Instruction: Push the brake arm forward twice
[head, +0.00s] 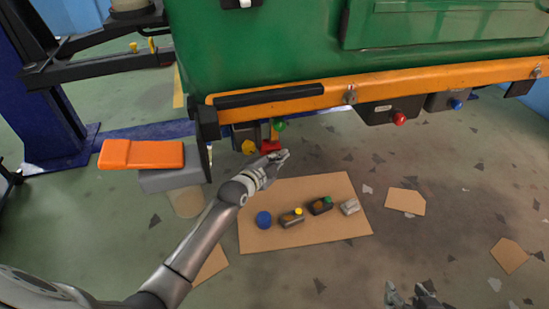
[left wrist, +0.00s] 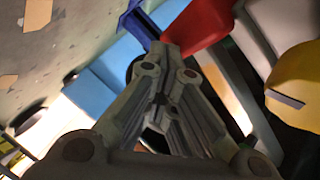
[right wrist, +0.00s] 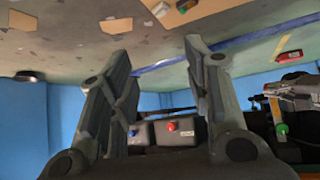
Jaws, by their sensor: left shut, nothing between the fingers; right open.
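Under the green body's orange beam hang a lever with a green knob (head: 279,125), a red part (head: 271,146) and a yellow part (head: 248,147). I cannot tell for sure which is the brake arm. My left gripper (head: 284,155) is shut and empty, just beside the red part. In the left wrist view its closed tips (left wrist: 170,47) are close to the red part (left wrist: 196,28), with the yellow part (left wrist: 299,86) at right; contact is unclear. My right gripper (head: 412,292) is open and empty, low in the head view; its spread fingers show in the right wrist view (right wrist: 158,55).
The green vehicle body (head: 280,45) and orange beam (head: 430,85) overhang the area. Boxes with a red knob (head: 399,119) and a blue knob (head: 456,105) hang right. A cardboard sheet (head: 300,235) holds several small items. An orange-topped block (head: 141,154) stands left. Floor at right is mostly clear.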

